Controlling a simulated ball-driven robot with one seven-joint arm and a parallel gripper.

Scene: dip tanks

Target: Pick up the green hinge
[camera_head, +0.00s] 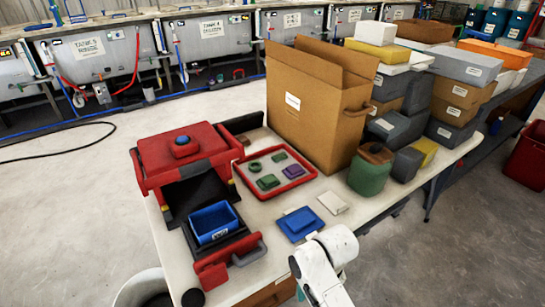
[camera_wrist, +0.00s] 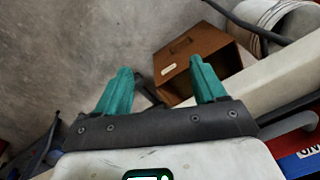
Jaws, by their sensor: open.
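Several small parts lie in a red-rimmed tray (camera_head: 312,172) on the table in the head view. Three of them look green: a round one (camera_head: 254,167), one at the back (camera_head: 279,156) and a blocky one (camera_head: 268,182). They are too small to tell which is the hinge. My gripper (camera_wrist: 163,84) shows in the wrist view with its two teal fingers apart and nothing between them. It points down past the table edge, away from the tray.
A red machine (camera_head: 165,158) with a blue bin (camera_head: 213,222) stands left of the tray. A tall cardboard box (camera_head: 300,110) stands behind it. The wrist view shows a brown box (camera_wrist: 205,60) and a white bucket (camera_wrist: 290,22).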

